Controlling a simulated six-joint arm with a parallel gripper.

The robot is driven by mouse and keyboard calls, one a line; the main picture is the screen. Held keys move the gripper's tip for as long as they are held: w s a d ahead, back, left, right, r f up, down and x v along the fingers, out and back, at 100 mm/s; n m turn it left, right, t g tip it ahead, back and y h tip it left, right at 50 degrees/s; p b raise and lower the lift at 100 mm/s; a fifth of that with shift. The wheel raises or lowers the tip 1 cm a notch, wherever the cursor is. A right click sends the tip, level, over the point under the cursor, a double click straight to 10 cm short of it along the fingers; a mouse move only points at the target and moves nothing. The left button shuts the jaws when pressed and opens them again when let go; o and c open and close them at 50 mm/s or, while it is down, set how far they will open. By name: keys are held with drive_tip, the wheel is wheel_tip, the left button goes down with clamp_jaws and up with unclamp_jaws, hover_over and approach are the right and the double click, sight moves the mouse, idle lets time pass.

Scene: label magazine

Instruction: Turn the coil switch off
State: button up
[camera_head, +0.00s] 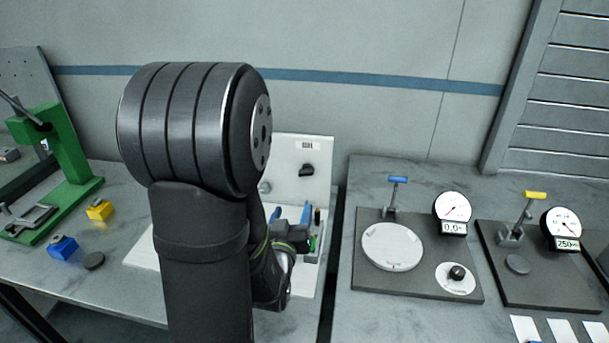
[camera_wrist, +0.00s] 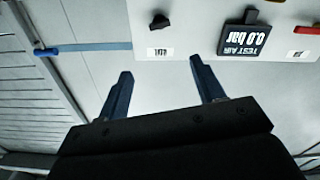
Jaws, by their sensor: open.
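A black rotary knob (camera_head: 306,170), seemingly the coil switch, sits on an upright white panel (camera_head: 322,195) under a small label too small to read. In the wrist view the knob (camera_wrist: 160,22) appears upside down, with its label beside it. My gripper (camera_head: 291,211) is open, its two blue fingers apart and empty, in front of and below the knob. In the wrist view the gripper (camera_wrist: 160,68) points toward the panel with the knob beyond the gap between the fingertips, not touching it. My arm hides the panel's left part in the head view.
A green press (camera_head: 65,165) stands at left, near yellow (camera_head: 99,210) and blue (camera_head: 62,247) blocks. Gauge stations (camera_head: 420,280) stand on the right table.

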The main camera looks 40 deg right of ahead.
sight(305, 173)
drive_tip(key=x, duration=1.7)
drive_tip(key=shift+f, duration=0.25)
drive_tip(key=shift+c, duration=0.4)
drive_tip(key=c, duration=0.9)
